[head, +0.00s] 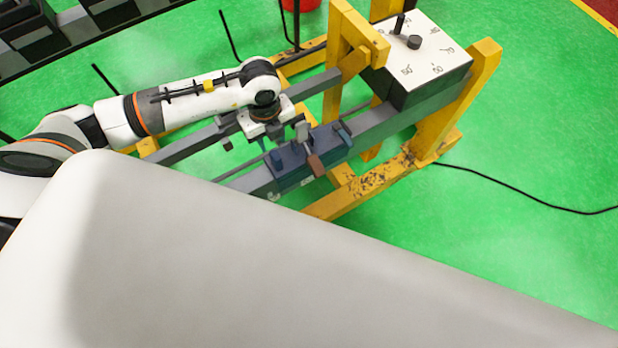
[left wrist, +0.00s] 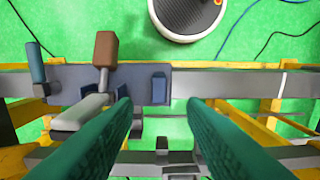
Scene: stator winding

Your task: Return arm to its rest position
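My left arm (head: 195,100) reaches in from the left in the head view, bent at the wrist over the yellow and grey frame. My left gripper (head: 258,141) points down beside the blue-grey clamp fixture (head: 290,177) on the grey rail. In the left wrist view its two dark green fingers (left wrist: 160,108) are spread apart, with nothing seen held between them. The fixture's brown-ended lever (left wrist: 106,48) and a blue-ended lever (left wrist: 37,65) stand to the left of the fingers there. My right gripper is in neither view.
A white-topped box with black knobs (head: 425,52) sits at the frame's right end, near yellow posts (head: 478,80). A black cable (head: 520,192) lies on the green floor. A red container (head: 303,4) is at the top. A large pale surface covers the head view's foreground.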

